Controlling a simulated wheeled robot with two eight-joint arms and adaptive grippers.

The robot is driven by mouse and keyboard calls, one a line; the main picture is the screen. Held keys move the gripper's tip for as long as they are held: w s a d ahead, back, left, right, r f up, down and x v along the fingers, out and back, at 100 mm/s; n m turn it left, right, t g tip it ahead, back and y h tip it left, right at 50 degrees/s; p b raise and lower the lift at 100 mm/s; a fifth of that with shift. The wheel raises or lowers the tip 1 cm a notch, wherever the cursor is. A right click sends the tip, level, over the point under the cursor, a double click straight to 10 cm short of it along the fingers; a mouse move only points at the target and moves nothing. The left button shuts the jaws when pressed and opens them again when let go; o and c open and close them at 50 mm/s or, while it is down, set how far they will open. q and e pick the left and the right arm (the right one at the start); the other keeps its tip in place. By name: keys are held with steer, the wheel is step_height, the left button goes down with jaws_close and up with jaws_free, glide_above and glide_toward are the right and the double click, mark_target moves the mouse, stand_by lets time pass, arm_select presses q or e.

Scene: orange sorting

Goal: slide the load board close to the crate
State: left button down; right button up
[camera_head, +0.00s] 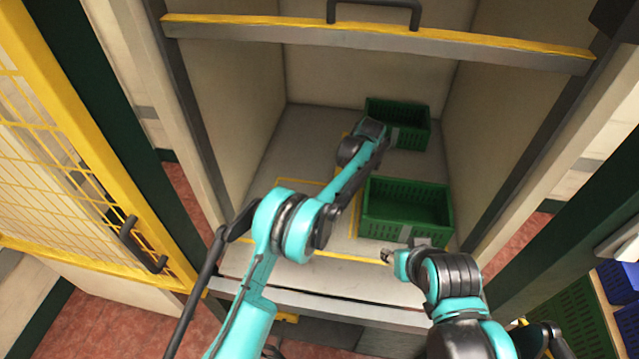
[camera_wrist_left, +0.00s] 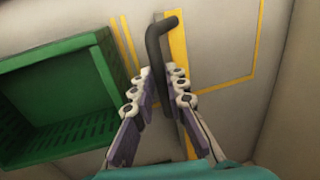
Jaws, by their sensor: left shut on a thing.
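In the left wrist view my left gripper (camera_wrist_left: 161,82) is shut on a bent black handle (camera_wrist_left: 158,45). The handle stands on what looks like the load board, whose yellow edge (camera_wrist_left: 180,60) runs past the fingers. A green crate (camera_wrist_left: 62,152) lies to the left of the gripper, apart from it. In the head view my left arm reaches into the bay and hides its gripper and most of the board. A near green crate (camera_head: 400,230) and a far green crate (camera_head: 412,140) stand on the bay floor; both look empty. My right gripper (camera_head: 387,257) is in front of the near crate.
A yellow-edged bar (camera_head: 380,38) with a black handle crosses the top of the bay. A yellow mesh door (camera_head: 75,170) stands at the left. Yellow lines mark the grey bay floor (camera_head: 310,165). Green and blue crates are at the far right outside.

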arm_select(q)
steer(key=d, duration=0.3)
steer(key=s+d, duration=0.1)
steer(key=d, duration=0.2)
steer(key=shift+s+d, duration=0.15)
steer(key=shift+d, duration=0.15)
steer(key=c, duration=1.5)
jaws_free()
steer(key=shift+c, duration=0.2)
step_height(320, 180, up, 12)
steer(key=d, duration=0.2)
steer(key=shift+s, duration=0.15)
steer(key=shift+d+f, duration=0.1)
steer(key=shift+f, duration=0.05)
